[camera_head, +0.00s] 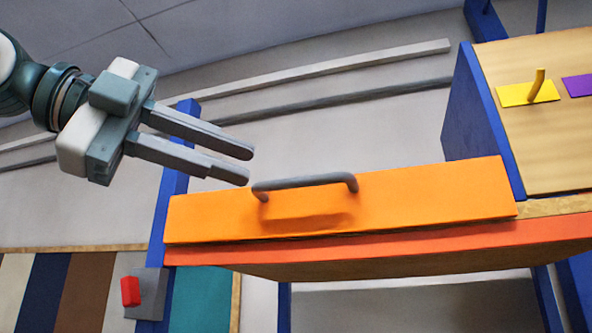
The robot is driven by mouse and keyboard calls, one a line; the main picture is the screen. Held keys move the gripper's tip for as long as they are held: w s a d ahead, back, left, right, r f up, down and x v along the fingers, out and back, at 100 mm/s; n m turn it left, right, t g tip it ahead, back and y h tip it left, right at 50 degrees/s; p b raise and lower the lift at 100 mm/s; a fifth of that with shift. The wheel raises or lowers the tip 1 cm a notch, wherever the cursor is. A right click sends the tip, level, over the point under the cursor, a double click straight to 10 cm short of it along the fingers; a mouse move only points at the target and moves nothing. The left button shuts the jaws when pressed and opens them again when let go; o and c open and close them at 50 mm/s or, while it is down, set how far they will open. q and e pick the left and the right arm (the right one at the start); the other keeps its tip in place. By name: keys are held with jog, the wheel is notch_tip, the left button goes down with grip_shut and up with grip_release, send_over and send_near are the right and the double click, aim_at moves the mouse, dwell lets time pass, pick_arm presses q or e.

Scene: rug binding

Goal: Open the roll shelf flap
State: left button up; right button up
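The roll shelf flap is an orange panel (400,203) across the middle of the head view. A grey bar handle (305,182) stands out from its left half. The flap lies above a red-orange shelf edge (400,245); I cannot tell from this one view how far it is swung. My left gripper (248,166) comes in from the upper left, with its two fingers apart and nothing between them. Its fingertips are just up and left of the handle's left end and look apart from it. My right gripper is not in view.
A blue post (172,190) stands at the shelf's left, with a red switch (130,291) on a grey box below. At right, a blue-sided wooden cabinet (470,115) carries a yellow plate with a peg (530,92) and a purple plate (578,86). Coloured strips hang lower left.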

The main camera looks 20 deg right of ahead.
aim_at(289, 180)
pick_arm(q)
jog(key=p+x, duration=0.3)
jog(key=x, duration=0.5)
jog(key=shift+w, duration=0.1)
jog(key=shift+d+f, duration=0.1)
jog(key=shift+d, duration=0.45)
jog(key=shift+c, duration=0.6)
grip_shut()
